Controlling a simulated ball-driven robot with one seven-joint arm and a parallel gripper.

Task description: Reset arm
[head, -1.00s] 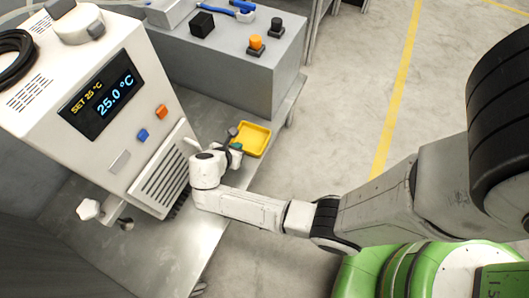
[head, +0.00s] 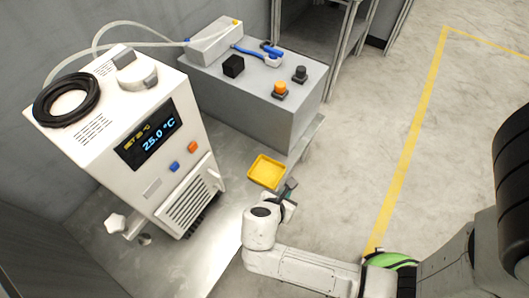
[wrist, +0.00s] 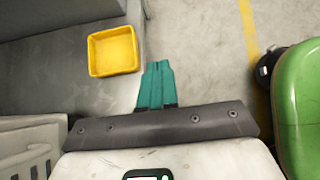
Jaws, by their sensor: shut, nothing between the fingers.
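My gripper (wrist: 157,84) shows in the wrist view with its two teal fingers together and nothing between them. In the head view my gripper (head: 291,185) is small and partly hidden by my wrist. It is near the table's right edge, just to the lower right of a yellow tray (head: 267,171). The yellow tray also shows in the wrist view (wrist: 113,51), to the upper left of the fingers and apart from them. It looks empty.
A white temperature unit (head: 150,150) reading 25.0 °C stands on the metal table (head: 205,262) at left. A grey box (head: 250,95) behind the tray carries a black cube (head: 233,66), orange button (head: 280,90), dark button (head: 300,74) and blue-handled tool (head: 262,54). Open floor lies right.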

